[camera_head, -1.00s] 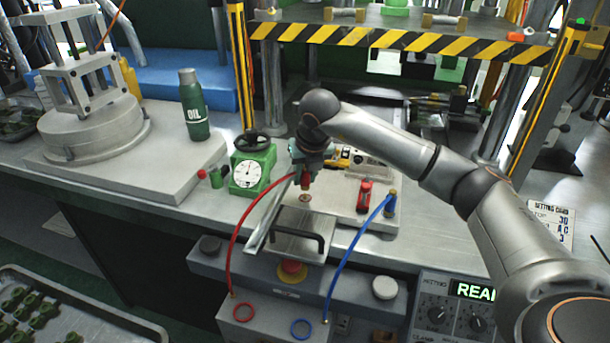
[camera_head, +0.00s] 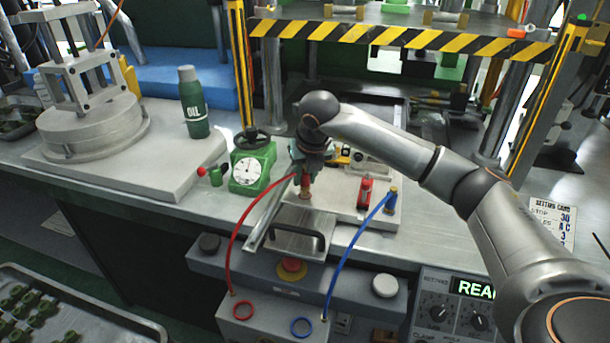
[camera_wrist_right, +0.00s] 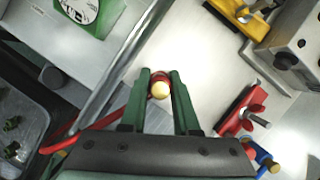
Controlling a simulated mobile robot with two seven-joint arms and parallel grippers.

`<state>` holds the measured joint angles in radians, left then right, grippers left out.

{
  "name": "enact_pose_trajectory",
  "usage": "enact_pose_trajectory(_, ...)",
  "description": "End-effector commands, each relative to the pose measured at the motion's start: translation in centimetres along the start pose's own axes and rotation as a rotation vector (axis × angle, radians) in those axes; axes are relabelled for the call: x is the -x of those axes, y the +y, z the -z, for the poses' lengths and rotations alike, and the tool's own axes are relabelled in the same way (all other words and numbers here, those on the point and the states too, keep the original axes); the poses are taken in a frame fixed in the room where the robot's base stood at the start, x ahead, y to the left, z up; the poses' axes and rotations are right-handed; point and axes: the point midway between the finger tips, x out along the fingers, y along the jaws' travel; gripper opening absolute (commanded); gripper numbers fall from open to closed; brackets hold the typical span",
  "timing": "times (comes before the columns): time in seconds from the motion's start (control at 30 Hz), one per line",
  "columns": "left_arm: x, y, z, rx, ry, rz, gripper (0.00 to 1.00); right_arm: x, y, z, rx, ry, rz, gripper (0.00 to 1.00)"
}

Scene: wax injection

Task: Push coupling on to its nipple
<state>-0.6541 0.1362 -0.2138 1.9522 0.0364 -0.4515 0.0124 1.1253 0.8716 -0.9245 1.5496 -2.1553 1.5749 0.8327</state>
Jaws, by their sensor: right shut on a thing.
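My right gripper (camera_head: 306,172) is shut on the red coupling (camera_head: 306,181), at the end of the red hose (camera_head: 238,240). The coupling points down over a brass-coloured nipple (camera_head: 305,195) on the pale plate. They look in line and touching in the head view; how far the coupling is on cannot be told. In the right wrist view, the green fingers (camera_wrist_right: 160,88) flank the red coupling, with a round cream-coloured end (camera_wrist_right: 160,91) between the tips. My left gripper is not in view.
A metal bar (camera_head: 268,222) stands close left of the gripper. A black handle (camera_head: 300,228) lies in front. A red fitting (camera_head: 365,190) and the blue hose (camera_head: 352,250) are to the right. A green dial gauge (camera_head: 250,166) stands left.

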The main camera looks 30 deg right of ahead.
Motion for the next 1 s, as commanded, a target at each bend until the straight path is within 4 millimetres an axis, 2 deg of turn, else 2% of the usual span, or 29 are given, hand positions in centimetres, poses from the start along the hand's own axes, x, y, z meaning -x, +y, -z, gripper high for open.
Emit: enact_pose_trajectory(1.0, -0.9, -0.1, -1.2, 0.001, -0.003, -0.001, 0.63, -1.8, -0.1, 0.7, 0.0, -0.001, 0.0, 0.0)
